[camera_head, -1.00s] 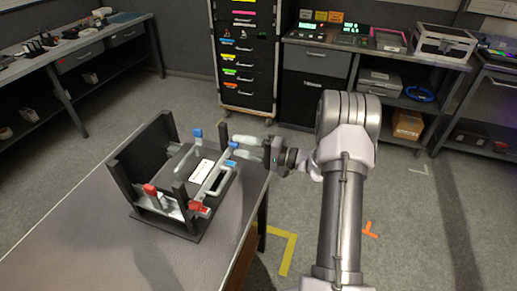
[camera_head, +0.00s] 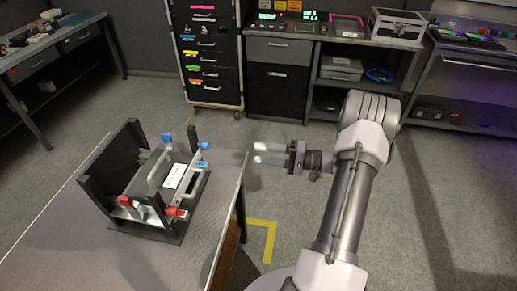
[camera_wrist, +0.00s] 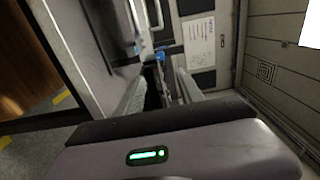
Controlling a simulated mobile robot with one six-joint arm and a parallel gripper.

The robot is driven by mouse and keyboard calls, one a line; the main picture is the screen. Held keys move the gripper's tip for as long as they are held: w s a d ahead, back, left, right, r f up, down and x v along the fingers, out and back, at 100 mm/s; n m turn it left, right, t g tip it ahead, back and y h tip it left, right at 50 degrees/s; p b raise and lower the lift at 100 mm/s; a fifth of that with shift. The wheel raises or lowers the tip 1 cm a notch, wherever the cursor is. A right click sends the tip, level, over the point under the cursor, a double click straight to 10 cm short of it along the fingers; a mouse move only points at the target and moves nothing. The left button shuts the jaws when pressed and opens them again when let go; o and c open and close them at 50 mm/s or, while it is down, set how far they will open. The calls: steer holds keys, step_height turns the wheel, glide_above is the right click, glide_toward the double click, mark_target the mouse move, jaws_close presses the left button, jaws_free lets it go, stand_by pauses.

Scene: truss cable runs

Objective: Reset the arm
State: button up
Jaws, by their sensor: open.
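My gripper (camera_head: 258,153) is open and empty in the head view. It is held out to the left from my raised arm, past the right edge of the grey table (camera_head: 215,215). It stands apart from the black fixture (camera_head: 127,178) on that table. In the wrist view the two pale fingers of my gripper (camera_wrist: 158,98) are spread, with nothing seen between them. The fixture has red clamps, blue clamps, metal handles and a white label (camera_head: 175,176).
A black drawer cabinet (camera_head: 207,55) and a workbench (camera_head: 285,75) stand at the back. A shelf unit (camera_head: 470,95) is at the right and another bench (camera_head: 50,65) at the left. Yellow tape (camera_head: 267,235) marks the floor. The floor between is open.

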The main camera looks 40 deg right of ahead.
steer(key=s+a+r+n+g, duration=0.15)
steer(key=a+r+g, duration=0.25)
steer(key=a, duration=0.4)
steer(key=s+a+r+n+g+h, duration=0.15)
steer(key=a+r+g, duration=0.25)
steer(key=a, duration=0.4)
steer(key=s+a+r+n+g, duration=0.15)
steer(key=a+r+g, duration=0.25)
steer(key=a, duration=0.4)
steer(key=s+a+r+t+h, duration=0.1)
steer(key=s+a+r+h, duration=0.1)
steer(key=s, duration=0.4)
steer(key=s+a+r+n+t+h, duration=0.1)
steer(key=s+a+r+t+h, duration=0.1)
steer(key=s+a+h, duration=0.3)
steer(key=shift+s+r+t, duration=0.3)
steer(key=shift+s+r, duration=0.45)
steer(key=shift+r, duration=0.05)
steer(key=shift+a+h, duration=0.1)
steer(key=shift+h, duration=0.15)
